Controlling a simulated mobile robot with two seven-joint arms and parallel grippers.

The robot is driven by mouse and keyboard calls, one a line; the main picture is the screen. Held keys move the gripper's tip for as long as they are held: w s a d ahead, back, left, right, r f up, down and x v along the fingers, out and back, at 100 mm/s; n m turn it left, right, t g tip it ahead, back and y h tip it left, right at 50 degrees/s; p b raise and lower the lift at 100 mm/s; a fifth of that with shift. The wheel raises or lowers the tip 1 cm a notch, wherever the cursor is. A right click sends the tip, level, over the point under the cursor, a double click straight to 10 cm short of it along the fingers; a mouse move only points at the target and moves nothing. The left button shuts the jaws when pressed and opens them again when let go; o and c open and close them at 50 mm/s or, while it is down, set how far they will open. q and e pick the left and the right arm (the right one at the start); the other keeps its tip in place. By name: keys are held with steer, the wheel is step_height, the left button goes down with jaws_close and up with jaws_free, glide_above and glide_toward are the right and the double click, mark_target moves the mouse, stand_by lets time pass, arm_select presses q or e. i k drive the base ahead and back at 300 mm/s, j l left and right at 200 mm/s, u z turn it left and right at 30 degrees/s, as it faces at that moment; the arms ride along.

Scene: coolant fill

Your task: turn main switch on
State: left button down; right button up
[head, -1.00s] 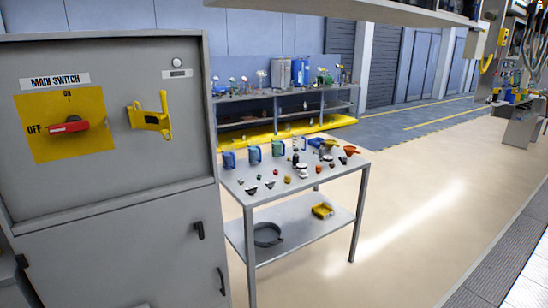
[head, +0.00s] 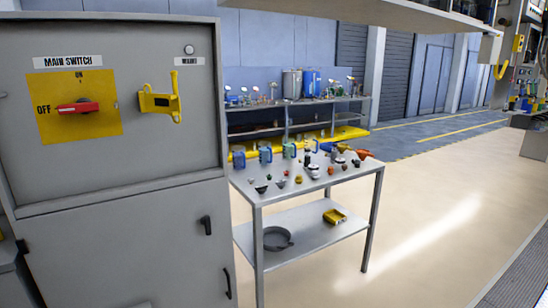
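The main switch is a red handle (head: 78,108) on a yellow plate (head: 108,124) marked OFF at the left and ON at the top. The handle lies horizontal, with its left end towards OFF. The plate is on the front of a grey cabinet (head: 120,170) at the left of the head view, under a MAIN SWITCH label (head: 68,62). A yellow bracket-like piece (head: 160,101) is fixed to the right of the plate. Neither of my grippers shows in the view.
A grey table (head: 246,186) with several jugs, funnels and small parts stands right of the cabinet. Its lower shelf holds a dark round pan (head: 277,238) and a yellow tray (head: 335,216). An overhead shelf (head: 390,14) spans the top. The floor at right is clear.

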mark_target(83, 105)
steer(key=u, duration=0.75)
steer(key=i+l+u, duration=0.25)
steer(key=u, duration=0.15)
steer(key=i+l+u, duration=0.15)
steer(key=l+u, duration=0.3)
steer(key=i+l+u, duration=0.15)
steer(key=l+u, duration=0.25)
steer(key=i+l+u, duration=0.1)
steer(key=l+u, duration=0.35)
steer(key=i+l, duration=0.1)
steer(key=l, duration=0.45)
steer(key=i+l+u, duration=0.1)
steer(key=l, duration=0.45)
steer(key=i+l, duration=0.1)
steer(key=l, duration=0.45)
steer(key=i+j+z, duration=0.15)
steer(key=i, duration=0.2)
